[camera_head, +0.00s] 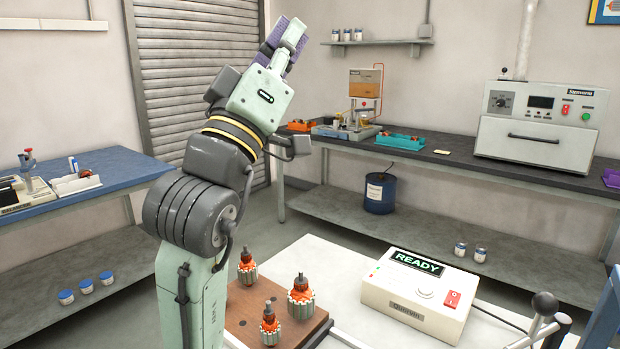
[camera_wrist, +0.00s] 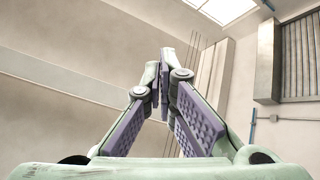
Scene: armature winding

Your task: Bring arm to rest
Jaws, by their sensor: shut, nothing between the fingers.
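My arm stands raised at the left of the middle in the head view. My gripper (camera_head: 280,45) is at its top, pointing up and away from the tables. In the wrist view the fingers of my gripper (camera_wrist: 160,82) meet near their tips with nothing between them. Behind them are only the wall and ceiling. Several armatures are below the arm: three orange and metal armatures (camera_head: 301,297) show upright on a brown wooden block (camera_head: 240,325) on the white table.
A cream box (camera_head: 415,300) with a display reading READY sits right of the block. A dark bench (camera_head: 450,166) along the back wall bears a large oven-like unit (camera_head: 535,125) and small trays. A blue bench (camera_head: 100,175) is at the left. The space around the raised gripper is clear.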

